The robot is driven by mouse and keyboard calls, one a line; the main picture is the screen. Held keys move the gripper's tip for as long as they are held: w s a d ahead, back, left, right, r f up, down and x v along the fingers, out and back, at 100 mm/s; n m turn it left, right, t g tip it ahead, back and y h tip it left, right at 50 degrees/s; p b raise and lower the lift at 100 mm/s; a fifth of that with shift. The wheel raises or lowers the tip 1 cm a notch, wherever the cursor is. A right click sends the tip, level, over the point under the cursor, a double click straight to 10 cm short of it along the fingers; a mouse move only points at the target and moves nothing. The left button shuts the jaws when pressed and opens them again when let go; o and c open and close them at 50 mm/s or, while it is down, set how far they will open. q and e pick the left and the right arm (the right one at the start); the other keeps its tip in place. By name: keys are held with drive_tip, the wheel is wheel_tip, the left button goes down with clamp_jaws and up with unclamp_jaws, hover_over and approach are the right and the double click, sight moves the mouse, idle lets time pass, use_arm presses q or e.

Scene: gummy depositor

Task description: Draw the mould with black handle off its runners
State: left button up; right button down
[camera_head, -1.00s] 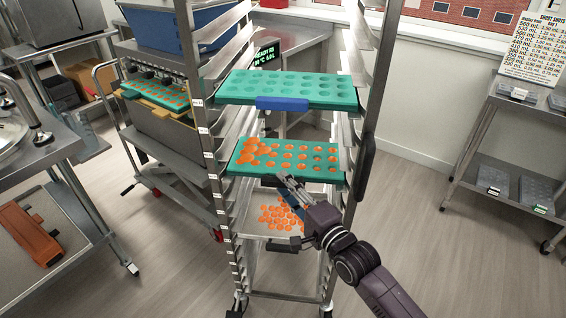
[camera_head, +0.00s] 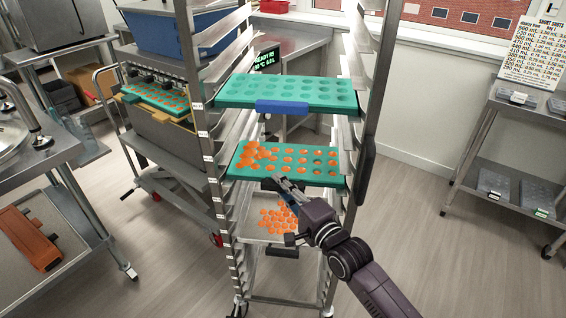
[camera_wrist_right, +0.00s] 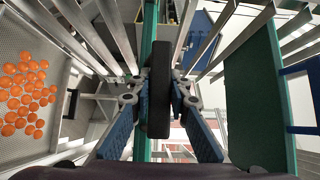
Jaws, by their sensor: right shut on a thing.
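The green mould with the black handle (camera_head: 240,172) rests level on the middle runners of the rack, with orange gummies in its cavities and a heap of them at its left end. In the right wrist view its black handle (camera_wrist_right: 158,95) stands between the blue finger pads, with the green edge of the mould (camera_wrist_right: 149,35) behind it. My right gripper (camera_head: 276,184) is at the mould's front edge, shut on the black handle, which it mostly hides in the head view. My left gripper is not in view.
A green mould with a blue handle (camera_head: 282,107) sits on the runners above. A metal tray with orange gummies (camera_head: 248,228) is below. The rack's uprights (camera_head: 364,100) stand close on both sides. The depositor (camera_head: 165,128) is at left; floor is clear at right.

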drive_tip(key=shift+r, duration=0.1)
drive_tip(key=shift+s+p, duration=0.5)
drive_tip(key=shift+p, duration=0.1)
drive_tip(key=s+p, duration=0.1)
drive_tip(key=s, duration=0.1)
drive_tip(key=s+p, duration=0.1)
drive_tip(key=shift+s+a+r+p, duration=0.15)
drive_tip(key=shift+s+a+p, duration=0.2)
drive_tip(key=shift+s, duration=0.05)
drive_tip(key=s+p, duration=0.3)
drive_tip(key=s, duration=0.4)
drive_tip(key=shift+a+p, duration=0.35)
drive_tip(key=shift+a, duration=0.1)
drive_tip(key=shift+r, duration=0.15)
